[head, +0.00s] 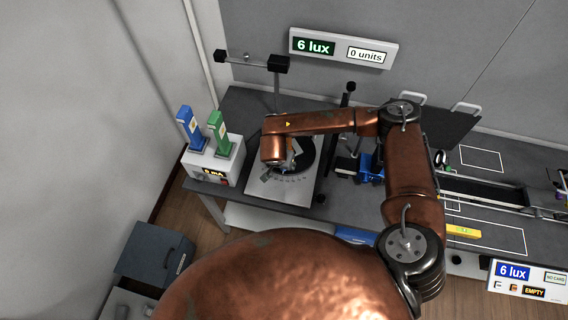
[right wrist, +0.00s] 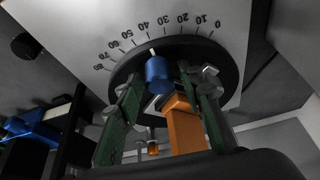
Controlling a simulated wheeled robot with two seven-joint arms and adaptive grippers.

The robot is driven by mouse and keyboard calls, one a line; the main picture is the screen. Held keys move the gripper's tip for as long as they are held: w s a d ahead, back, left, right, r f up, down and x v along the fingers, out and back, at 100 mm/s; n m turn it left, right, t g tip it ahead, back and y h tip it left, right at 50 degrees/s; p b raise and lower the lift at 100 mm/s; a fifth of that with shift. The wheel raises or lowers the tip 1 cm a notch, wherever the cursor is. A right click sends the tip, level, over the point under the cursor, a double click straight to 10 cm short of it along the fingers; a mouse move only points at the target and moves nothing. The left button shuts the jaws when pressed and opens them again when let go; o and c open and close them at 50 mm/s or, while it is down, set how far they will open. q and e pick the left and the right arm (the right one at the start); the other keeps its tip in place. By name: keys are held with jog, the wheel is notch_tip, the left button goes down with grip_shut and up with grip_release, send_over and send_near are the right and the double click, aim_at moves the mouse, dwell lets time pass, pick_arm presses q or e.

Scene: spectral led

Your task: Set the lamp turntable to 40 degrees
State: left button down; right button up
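The lamp turntable is a dark disc (head: 303,152) on a pale plate (head: 297,186) on the bench. In the right wrist view the disc (right wrist: 228,70) has a degree scale along its edge, and a short white mark on it points close to the 40 label. A blue cylinder (right wrist: 158,72) and an orange block (right wrist: 186,128) show at the disc. My right gripper (right wrist: 168,84) is over the disc, its green fingers apart on either side of the blue cylinder, with visible gaps. Contact with the disc's small grey parts is unclear. My left gripper is out of view.
A white box with blue (head: 188,130) and green (head: 217,132) upright items stands left of the plate. A lux display (head: 342,49) hangs behind, reading 6 lux and 0 units. A black rail (head: 484,194) and a blue device (head: 370,167) lie to the right.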

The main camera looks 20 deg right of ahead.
jog(key=shift+o, duration=0.3)
jog(key=v, duration=1.2)
